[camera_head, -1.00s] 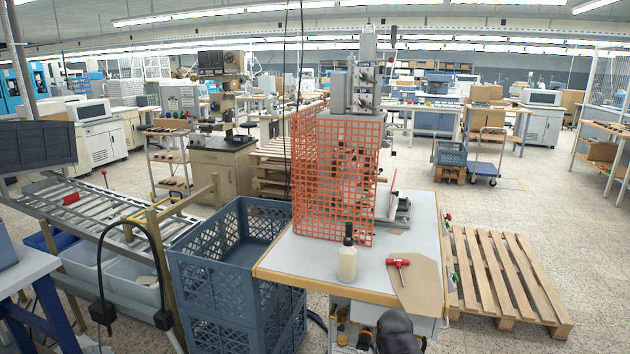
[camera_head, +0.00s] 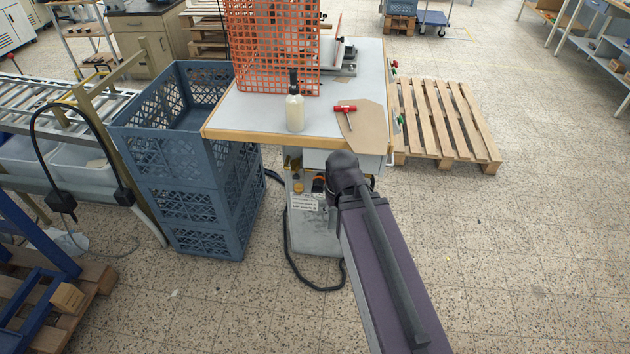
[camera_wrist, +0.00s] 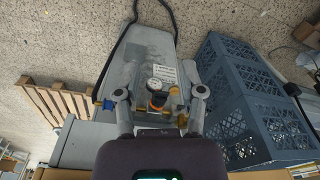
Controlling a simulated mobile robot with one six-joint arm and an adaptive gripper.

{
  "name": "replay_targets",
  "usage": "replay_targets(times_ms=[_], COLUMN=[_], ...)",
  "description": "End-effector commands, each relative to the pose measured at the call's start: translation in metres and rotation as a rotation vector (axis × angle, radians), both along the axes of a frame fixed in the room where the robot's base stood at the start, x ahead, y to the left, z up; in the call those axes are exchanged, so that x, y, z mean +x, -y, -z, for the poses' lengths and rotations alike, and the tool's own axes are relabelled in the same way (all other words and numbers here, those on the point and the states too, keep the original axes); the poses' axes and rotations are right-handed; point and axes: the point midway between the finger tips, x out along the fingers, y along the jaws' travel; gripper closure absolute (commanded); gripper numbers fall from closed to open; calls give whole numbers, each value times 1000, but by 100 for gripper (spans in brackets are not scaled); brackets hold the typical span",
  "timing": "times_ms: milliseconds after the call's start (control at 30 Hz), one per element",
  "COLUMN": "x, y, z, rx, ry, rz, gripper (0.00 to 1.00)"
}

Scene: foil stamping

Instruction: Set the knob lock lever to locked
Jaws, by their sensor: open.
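A grey cabinet front (camera_wrist: 145,55) below the table shows in the wrist view, which looks at it upside down. It carries a round white gauge (camera_wrist: 154,84), a dark and orange knob (camera_wrist: 157,101) and a white label. The same knob (camera_head: 318,184) is small in the head view. I cannot make out the lock lever or its position. My gripper (camera_wrist: 161,93) is open, its two fingers apart on either side of the gauge and knob in the picture, with nothing held. I cannot tell the remaining distance. In the head view my arm hides the gripper.
The table (camera_head: 245,112) overhangs the cabinet and bears an orange mesh guard (camera_head: 270,50), a bottle (camera_head: 295,110) and a red-handled tool (camera_head: 345,109). Blue crates (camera_head: 185,170) stand left of the cabinet. A pallet (camera_head: 445,120) lies to the right. A black hose (camera_head: 300,278) runs on the floor.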

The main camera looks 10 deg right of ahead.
Motion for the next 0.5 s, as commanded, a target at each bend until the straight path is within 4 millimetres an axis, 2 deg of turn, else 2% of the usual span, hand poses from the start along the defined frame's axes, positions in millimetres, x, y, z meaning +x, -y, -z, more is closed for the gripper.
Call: replay_targets(times_ms=[33,500], x=[5,66], y=[-1,-39], z=[13,79], rx=[7,108], ry=[24,366], rz=[-11,-147], gripper=[49,49])
